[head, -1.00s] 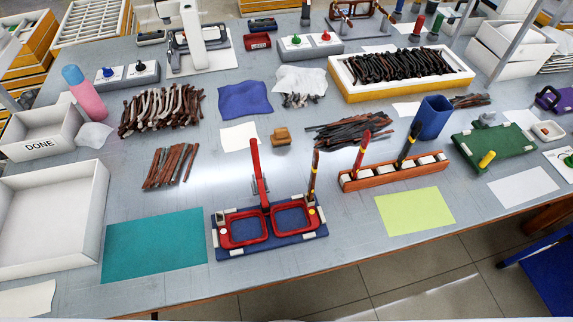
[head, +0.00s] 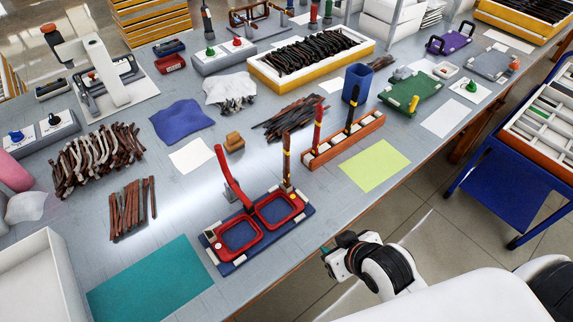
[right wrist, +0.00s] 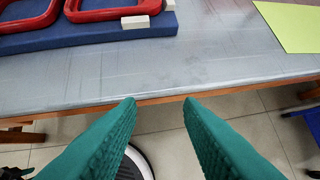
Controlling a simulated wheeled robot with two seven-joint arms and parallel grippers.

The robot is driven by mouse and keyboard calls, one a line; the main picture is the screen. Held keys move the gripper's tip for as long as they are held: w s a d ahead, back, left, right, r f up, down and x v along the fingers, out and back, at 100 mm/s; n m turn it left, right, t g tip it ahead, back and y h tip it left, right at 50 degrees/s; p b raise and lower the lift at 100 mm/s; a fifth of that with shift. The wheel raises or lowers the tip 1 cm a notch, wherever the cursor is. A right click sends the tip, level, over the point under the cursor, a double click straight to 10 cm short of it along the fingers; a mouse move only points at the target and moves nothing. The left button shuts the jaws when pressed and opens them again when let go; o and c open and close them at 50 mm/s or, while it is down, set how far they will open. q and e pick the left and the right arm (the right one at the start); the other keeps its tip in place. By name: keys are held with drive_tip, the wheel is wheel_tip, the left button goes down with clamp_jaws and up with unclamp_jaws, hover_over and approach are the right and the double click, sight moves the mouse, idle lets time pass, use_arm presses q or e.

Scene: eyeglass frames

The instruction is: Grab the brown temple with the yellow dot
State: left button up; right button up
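A brown temple with yellow marks (head: 287,160) stands upright at the right corner of the red eyeglass frame (head: 238,237). A red temple (head: 230,175) rises at the frame's middle, tilted. The frame lies on a blue fixture (head: 222,268) with pale blocks. The orange rack (head: 350,143) holds a red temple (head: 318,130) and a dark temple (head: 354,113). My right gripper (head: 327,256) is off the table's front edge, apart from the temples. In the right wrist view its green fingers (right wrist: 160,101) are open and empty, below the frame's edge. My left gripper is not in view.
A yellow-green sheet (head: 374,166) and a teal mat (head: 150,281) lie flat near the front edge. A blue cup (head: 357,84) stands behind the rack. Loose temples (head: 297,117) lie behind the frame. A blue cart (head: 515,190) stands at right.

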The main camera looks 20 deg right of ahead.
drive_tip(key=w+r+t+y, duration=0.2)
drive_tip(key=w+r+t, duration=0.3)
drive_tip(key=w+r, duration=0.1)
drive_tip(key=n+t+y, duration=0.2)
drive_tip(key=t+y, duration=0.1)
drive_tip(key=t, duration=0.2)
approach(288, 153)
drive_tip(key=p+x, duration=0.1)
drive_tip(key=x, duration=0.4)
drive_tip(key=shift+w+a+r, duration=0.1)
drive_tip(key=shift+w, duration=0.25)
drive_tip(key=x, duration=0.1)
drive_tip(key=p+x, duration=0.1)
drive_tip(key=x, duration=0.3)
drive_tip(key=shift+w+r, duration=0.15)
drive_tip(key=shift+r, duration=0.2)
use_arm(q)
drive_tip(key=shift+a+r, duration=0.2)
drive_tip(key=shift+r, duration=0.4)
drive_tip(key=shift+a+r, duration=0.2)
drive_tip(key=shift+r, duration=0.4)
use_arm(e)
clamp_jaws()
